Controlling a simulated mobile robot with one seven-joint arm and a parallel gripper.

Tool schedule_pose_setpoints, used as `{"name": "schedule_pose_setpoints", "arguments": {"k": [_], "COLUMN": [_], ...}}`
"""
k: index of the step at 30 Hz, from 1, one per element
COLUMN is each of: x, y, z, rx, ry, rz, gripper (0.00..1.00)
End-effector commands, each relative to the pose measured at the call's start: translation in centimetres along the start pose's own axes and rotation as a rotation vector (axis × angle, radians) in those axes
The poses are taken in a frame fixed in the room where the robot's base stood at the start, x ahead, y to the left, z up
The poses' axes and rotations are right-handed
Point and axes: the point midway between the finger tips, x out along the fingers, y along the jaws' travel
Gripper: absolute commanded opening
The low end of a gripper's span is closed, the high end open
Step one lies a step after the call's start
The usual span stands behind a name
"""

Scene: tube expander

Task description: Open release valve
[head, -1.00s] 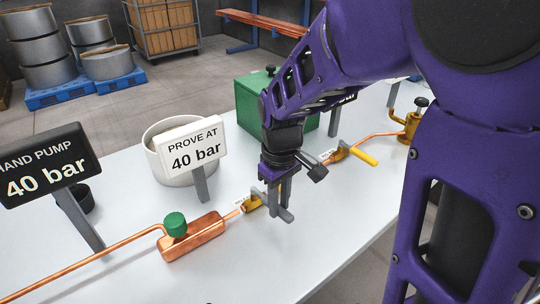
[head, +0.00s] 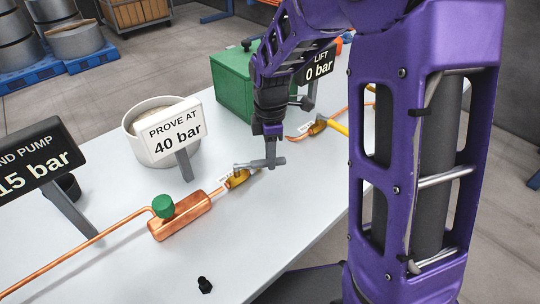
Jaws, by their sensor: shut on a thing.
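Two brass valves sit on the copper line on the white table. The nearer brass valve (head: 238,179) has a small tag that I cannot read. The farther brass valve (head: 317,127) has a yellow lever (head: 339,128) and a tag. I cannot tell from the tags which is the release valve. My gripper (head: 261,163) is low over the table, just behind and right of the nearer valve. Its grey fingers are shut on what seems to be the nearer valve's lever, which they mostly hide.
A copper block with a green knob (head: 163,205) lies left of the nearer valve. Signs read "15 bar" (head: 38,172), "PROVE AT 40 bar" (head: 174,130) and "LIFT 0 bar" (head: 320,66). A white pot (head: 140,147) and green box (head: 228,85) stand behind. The front tabletop is mostly clear.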

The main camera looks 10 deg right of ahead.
Motion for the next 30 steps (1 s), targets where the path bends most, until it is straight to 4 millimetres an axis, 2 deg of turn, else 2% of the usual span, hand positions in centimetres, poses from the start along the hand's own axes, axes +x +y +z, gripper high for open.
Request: {"name": "schedule_pose_setpoints", "arguments": {"k": [15,30], "x": [-0.2,0.0], "y": [3.5,4.6], "z": [-0.8,-1.4], "rx": [-0.423,-0.571], "ry": [0.002,0.000], "rz": [0.000,0.001], "gripper": [0.00,0.00]}}
